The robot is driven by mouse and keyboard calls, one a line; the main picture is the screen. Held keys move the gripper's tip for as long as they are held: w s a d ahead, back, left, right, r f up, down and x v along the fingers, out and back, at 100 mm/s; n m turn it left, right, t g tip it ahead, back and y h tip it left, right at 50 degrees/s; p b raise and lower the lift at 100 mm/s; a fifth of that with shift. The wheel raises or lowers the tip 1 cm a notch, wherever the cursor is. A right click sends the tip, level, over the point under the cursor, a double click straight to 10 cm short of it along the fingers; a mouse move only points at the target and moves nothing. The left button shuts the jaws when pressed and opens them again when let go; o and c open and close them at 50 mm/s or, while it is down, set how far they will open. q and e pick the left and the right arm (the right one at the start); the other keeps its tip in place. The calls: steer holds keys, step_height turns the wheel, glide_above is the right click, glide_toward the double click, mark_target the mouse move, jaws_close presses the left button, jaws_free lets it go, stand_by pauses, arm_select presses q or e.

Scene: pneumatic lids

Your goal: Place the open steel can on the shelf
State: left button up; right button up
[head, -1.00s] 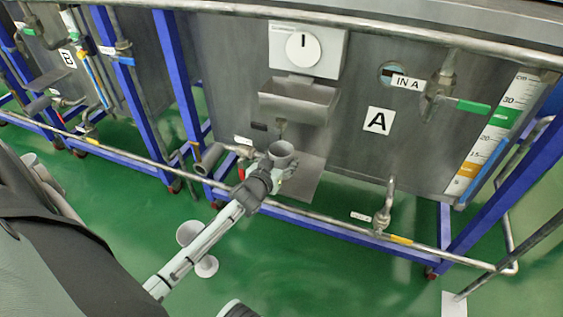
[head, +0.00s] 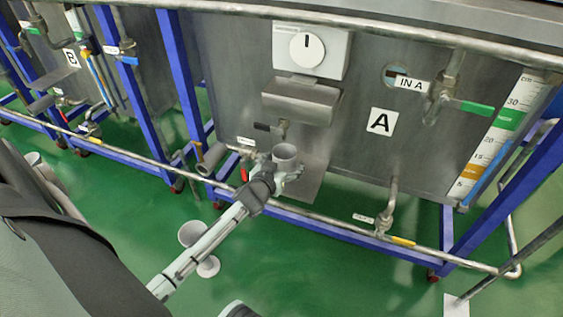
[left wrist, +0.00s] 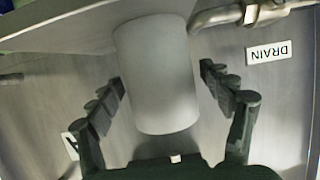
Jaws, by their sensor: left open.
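The open steel can (head: 285,159) is a grey cylinder with its open top up, in front of tank A in the head view. The shelf (head: 308,182) is a flat grey plate low at the tank's front, and the can appears to stand on it. My left gripper (head: 283,176) is at the can. In the upside-down left wrist view, the can (left wrist: 157,80) lies between the two open fingers of the left gripper (left wrist: 166,84), with gaps on both sides. Its base meets the shelf (left wrist: 65,30) at the top. My right gripper is not in view.
A drain pipe with a valve (head: 212,158) is close left of the can. A long rail (head: 330,221) runs in front of the tank. A white cup-like container (head: 192,232) and a smaller pale round thing (head: 208,267) are on the green floor. Floor at right is mostly clear.

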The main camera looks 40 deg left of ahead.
arm_select(q)
steer(key=p+v, duration=0.1)
steer(key=v, duration=1)
steer(key=s+d+f+m+g, duration=0.1)
steer(key=s+d+f+g, duration=0.1)
steer(key=s+f, duration=0.3)
steer(key=s+d+f+m+g+h, duration=0.1)
steer(key=s+d+f+m+g, duration=0.1)
steer(key=s+f+g, duration=0.3)
steer(key=s+d+f+m+g+h, duration=0.1)
steer(key=s+d+f+g, duration=0.2)
steer(key=s, duration=0.5)
step_height(320, 180, down, 2)
steer(key=shift+d, duration=0.55)
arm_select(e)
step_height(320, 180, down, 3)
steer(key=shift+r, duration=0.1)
arm_select(q)
steer(key=shift+s, duration=0.15)
